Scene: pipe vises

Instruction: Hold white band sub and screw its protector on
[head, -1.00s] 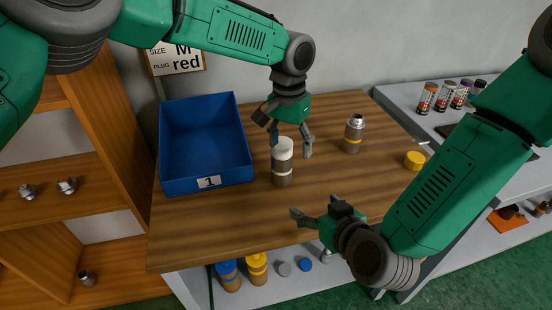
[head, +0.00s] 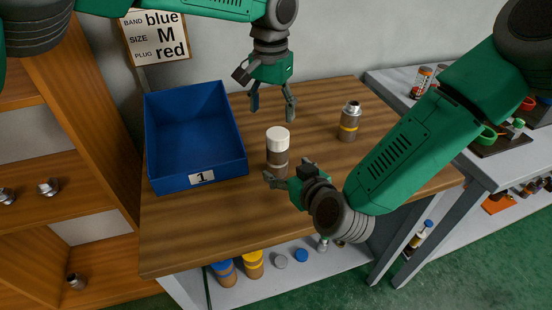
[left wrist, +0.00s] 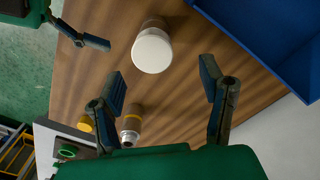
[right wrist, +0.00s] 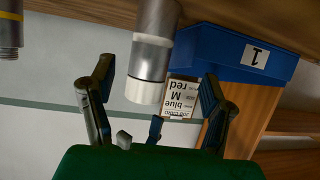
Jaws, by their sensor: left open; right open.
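The brown sub (head: 277,163) stands upright on the table, with a white protector (head: 278,139) sitting on its top end. How far the protector is threaded on cannot be told. The white protector also shows in the left wrist view (left wrist: 152,50), seen from above, and in the right wrist view (right wrist: 145,90), between the fingers. My left gripper (head: 272,110) is open and empty, above and behind the sub. My right gripper (head: 287,172) is open low at the sub's front right, its fingers spread towards it; contact is not clear.
A blue bin (head: 195,185) marked 1 stands left of the sub. A yellow-banded sub (head: 349,122) with a bare metal top stands to the right. A sign (head: 155,38) hangs behind. The table's front left is clear.

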